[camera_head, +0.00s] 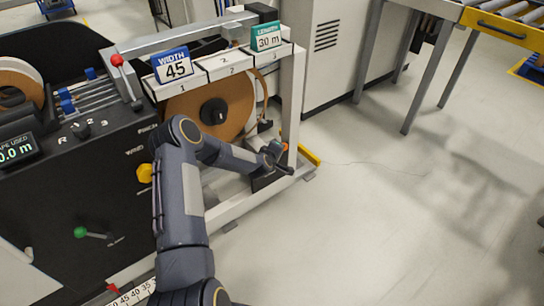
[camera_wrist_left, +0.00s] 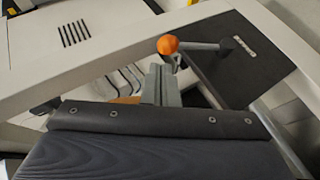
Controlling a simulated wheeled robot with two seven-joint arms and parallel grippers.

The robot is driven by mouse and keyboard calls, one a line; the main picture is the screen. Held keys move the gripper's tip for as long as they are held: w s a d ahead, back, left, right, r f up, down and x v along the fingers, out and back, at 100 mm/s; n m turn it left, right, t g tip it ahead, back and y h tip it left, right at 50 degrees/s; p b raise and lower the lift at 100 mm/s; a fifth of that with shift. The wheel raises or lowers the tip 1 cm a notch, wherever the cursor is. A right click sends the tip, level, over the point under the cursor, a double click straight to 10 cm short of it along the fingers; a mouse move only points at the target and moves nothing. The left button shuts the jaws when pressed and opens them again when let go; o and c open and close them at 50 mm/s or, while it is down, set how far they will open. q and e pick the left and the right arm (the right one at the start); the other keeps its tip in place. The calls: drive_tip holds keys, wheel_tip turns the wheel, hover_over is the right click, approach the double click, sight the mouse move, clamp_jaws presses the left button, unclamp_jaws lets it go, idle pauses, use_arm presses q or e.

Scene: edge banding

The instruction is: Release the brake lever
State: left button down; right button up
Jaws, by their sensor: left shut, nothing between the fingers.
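The brake lever has an orange ball knob (camera_wrist_left: 167,45) on a thin rod. In the left wrist view the rod runs right to a pivot on a black plate (camera_wrist_left: 272,72) with small white lettering, too small to read surely. The orange knob also shows small in the head view (camera_head: 285,147), low at the right end of the white frame. My left gripper (camera_wrist_left: 163,70) is shut and empty. Its fingertips appear right by the knob; whether they touch it I cannot tell. In the head view my left gripper (camera_head: 282,165) is partly hidden by the wrist. My right gripper is not in view.
A large brown tape roll (camera_head: 235,100) hangs under the white frame, behind my left arm. A yellow frame foot (camera_head: 309,155) stands near my gripper. Floor to the right is clear.

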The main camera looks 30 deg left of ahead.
use_arm(q)
drive_tip(key=a+v, duration=0.1)
drive_tip(key=v, duration=0.5)
drive_tip(key=shift+s+d+r+p, duration=0.15)
drive_tip(key=shift+d+r+p, duration=0.15)
drive_tip(key=shift+d+p, duration=0.2)
